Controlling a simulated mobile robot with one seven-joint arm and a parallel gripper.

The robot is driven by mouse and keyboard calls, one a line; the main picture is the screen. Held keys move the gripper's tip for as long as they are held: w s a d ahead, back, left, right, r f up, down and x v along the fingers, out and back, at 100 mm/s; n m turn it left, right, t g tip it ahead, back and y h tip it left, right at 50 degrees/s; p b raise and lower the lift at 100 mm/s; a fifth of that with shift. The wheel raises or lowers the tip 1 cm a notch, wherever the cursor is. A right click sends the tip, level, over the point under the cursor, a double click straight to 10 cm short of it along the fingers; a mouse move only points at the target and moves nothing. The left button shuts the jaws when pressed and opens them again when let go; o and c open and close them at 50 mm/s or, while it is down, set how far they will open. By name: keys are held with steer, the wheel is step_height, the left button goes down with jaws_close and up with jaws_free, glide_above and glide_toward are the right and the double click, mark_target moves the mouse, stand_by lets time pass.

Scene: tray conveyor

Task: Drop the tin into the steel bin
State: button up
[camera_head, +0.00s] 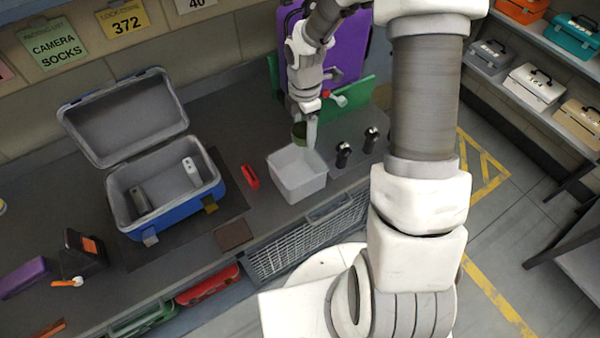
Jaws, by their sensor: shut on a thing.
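My gripper (306,138) points down above the back edge of a pale grey open bin (299,190), which appears to be the steel bin. It is shut on a small dark green thing (299,131), which appears to be the tin. The tin is partly hidden by the finger and is above the bin's rim.
An open blue case (216,192) with two small items stands left of the bin. A red item (250,177) lies between them. Two small black items (343,155) (371,140) stand right of the bin. A purple case (352,62) and green panel (354,94) stand behind.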

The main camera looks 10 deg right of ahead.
step_height(320, 180, down, 6)
steer(key=b, duration=0.4)
steer(key=shift+r, duration=0.15)
steer(key=o, duration=1.3)
step_height(320, 180, up, 18)
steer(key=shift+f, duration=0.2)
